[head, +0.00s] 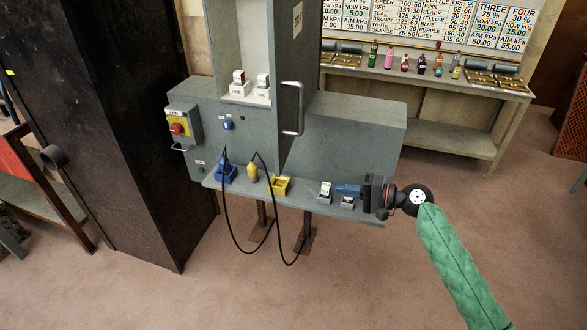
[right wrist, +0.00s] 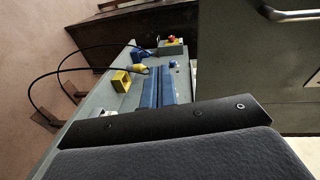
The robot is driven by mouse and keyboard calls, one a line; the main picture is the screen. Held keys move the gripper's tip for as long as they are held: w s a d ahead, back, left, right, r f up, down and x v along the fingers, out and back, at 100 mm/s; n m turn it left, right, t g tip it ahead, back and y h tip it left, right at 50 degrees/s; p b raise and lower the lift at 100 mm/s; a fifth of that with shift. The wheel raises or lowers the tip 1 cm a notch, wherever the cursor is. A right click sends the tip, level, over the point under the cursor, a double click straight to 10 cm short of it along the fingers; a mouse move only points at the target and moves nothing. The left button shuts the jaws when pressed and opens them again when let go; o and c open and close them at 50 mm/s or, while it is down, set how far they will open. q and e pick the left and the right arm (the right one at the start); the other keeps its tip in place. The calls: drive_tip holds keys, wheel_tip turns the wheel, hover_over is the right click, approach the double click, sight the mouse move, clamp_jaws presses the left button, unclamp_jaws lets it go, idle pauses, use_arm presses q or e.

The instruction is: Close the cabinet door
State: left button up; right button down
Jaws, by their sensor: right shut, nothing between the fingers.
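The grey cabinet (head: 226,40) stands on the console, its front open on a lit inside. Its door (head: 296,60) stands swung out at the right side, with a silver bar handle (head: 293,109) on it. In the right wrist view the door (right wrist: 245,60) fills the upper right, with part of its handle (right wrist: 292,15) at the top edge. My right gripper (head: 340,190) is shut and empty, its blue fingers pointing left over the console shelf, below and right of the handle and apart from it. The blue fingers also show in the right wrist view (right wrist: 160,85). My left gripper is out of view.
The console shelf (head: 300,200) holds blue and yellow sockets, plugs with hanging black cables, and small white switches. A red emergency button (head: 178,128) sits at its left. A dark tall locker (head: 130,100) stands left. A bench (head: 440,82) with bottles stands behind right.

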drive_tip(key=s+r+n+g+y, duration=0.1)
drive_tip(key=s+r+g+y, duration=0.15)
drive_tip(key=r, duration=0.85)
drive_tip(key=p, duration=0.6)
approach(281, 159)
drive_tip(key=x, duration=0.5)
drive_tip(key=shift+w+a, duration=0.2)
drive_tip(key=shift+a, duration=0.1)
use_arm(q)
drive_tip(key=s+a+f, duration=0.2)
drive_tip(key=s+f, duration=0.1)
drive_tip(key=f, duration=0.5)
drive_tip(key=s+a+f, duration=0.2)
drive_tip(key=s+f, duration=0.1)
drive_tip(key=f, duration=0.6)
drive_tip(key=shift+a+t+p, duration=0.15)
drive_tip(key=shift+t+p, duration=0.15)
drive_tip(key=shift+p, duration=0.1)
use_arm(e)
drive_tip(key=shift+w+a+f, duration=0.15)
drive_tip(key=shift+a, duration=0.45)
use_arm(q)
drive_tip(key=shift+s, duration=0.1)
